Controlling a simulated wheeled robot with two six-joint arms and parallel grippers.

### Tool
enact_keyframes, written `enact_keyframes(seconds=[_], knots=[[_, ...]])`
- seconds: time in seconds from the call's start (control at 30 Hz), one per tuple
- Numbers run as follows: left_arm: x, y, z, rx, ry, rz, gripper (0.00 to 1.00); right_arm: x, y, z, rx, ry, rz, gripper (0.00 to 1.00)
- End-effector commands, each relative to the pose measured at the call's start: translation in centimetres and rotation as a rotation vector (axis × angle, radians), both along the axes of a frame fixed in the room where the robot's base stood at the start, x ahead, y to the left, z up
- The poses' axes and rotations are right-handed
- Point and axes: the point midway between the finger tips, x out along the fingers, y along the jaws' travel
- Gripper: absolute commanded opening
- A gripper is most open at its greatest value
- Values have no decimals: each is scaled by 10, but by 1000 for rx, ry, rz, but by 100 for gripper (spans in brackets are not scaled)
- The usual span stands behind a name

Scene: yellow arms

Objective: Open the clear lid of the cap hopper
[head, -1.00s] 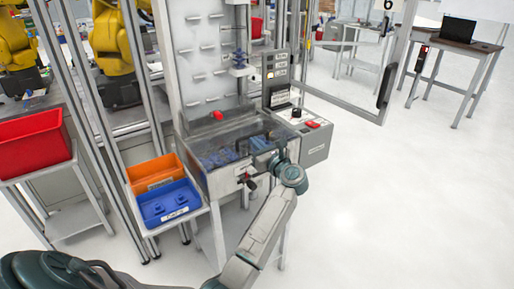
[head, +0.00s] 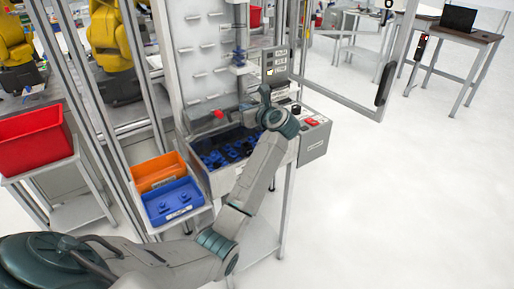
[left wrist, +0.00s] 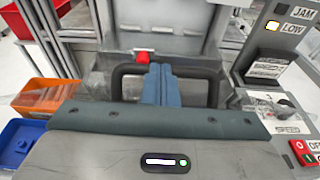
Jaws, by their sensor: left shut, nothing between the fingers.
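The cap hopper (head: 203,178) is a grey box on a stand, with dark blue caps (head: 222,155) showing clearly inside. Its clear lid is hard to make out; it appears swung up toward the back panel. The lid's black U-shaped handle (left wrist: 119,82) shows in the left wrist view. My left gripper (head: 264,92) is over the hopper's back right part. Its two blue fingers (left wrist: 157,84) are shut together with nothing between them, and appear within the handle's outline. I cannot tell whether they touch the handle or lid. My right gripper is not in view.
An orange bin (head: 157,170) and a blue bin (head: 172,203) stand left of the hopper. A control box with a red button (head: 312,122) is on its right. A red knob (head: 218,114) is on the back panel. Floor at right is clear.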

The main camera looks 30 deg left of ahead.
Motion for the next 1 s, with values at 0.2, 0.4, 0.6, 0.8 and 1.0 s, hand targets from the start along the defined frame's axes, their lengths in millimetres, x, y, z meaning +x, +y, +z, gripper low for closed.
enact_keyframes(seconds=[0.2, 0.4, 0.6, 0.8, 1.0], knots=[[12, 32, 22, 4, -3, 3, 0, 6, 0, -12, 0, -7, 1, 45], [22, 54, 33, 1, 0, 1, 0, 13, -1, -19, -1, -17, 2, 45], [23, 55, 35, 1, 1, 0, 0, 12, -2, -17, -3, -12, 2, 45], [23, 55, 34, 1, 1, 0, 0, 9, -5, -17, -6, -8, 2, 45], [23, 55, 34, 1, 1, 0, 0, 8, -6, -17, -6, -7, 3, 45]])
